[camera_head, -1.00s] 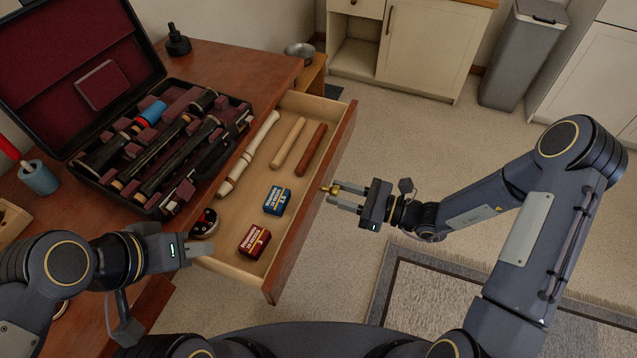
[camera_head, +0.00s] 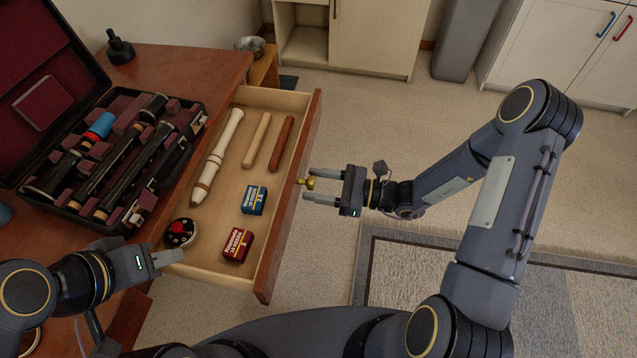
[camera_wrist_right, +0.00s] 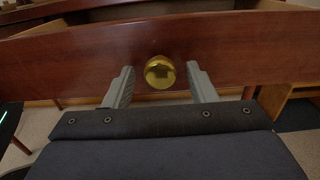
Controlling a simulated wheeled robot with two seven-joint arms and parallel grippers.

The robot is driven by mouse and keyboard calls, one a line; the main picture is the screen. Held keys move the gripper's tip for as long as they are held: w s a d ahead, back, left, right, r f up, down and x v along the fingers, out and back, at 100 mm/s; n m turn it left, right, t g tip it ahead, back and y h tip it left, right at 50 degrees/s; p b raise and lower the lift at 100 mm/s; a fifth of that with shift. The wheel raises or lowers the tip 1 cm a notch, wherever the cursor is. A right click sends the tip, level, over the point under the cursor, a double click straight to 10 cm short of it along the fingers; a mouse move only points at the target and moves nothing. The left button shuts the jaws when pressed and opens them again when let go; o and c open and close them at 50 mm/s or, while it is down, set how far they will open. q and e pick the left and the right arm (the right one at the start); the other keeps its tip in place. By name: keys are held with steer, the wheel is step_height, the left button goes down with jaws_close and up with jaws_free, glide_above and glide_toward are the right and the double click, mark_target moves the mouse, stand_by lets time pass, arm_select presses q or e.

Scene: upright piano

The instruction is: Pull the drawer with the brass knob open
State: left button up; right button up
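The wooden drawer (camera_head: 292,190) stands open from the desk, its inside and contents showing in the head view. The brass knob (camera_head: 308,183) sits on the drawer's front face; it also shows in the right wrist view (camera_wrist_right: 160,72). My right gripper (camera_head: 318,186) is open in front of the drawer, with one finger on each side of the knob. In the right wrist view gaps show between the knob and both fingers (camera_wrist_right: 160,88). My left gripper (camera_head: 170,258) is near the drawer's near left corner, and its fingers overlap so their opening is unclear.
The drawer holds a cream recorder (camera_head: 217,157), two wooden sticks, a blue box (camera_head: 254,200), a red box (camera_head: 238,245) and a round black-and-red item (camera_head: 180,232). An open instrument case (camera_head: 110,160) lies on the desk (camera_head: 190,68).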

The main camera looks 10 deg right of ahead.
steer(key=v, duration=0.7)
steer(key=shift+d+p, duration=0.3)
steer(key=shift+d, duration=0.1)
steer(key=shift+s, duration=0.1)
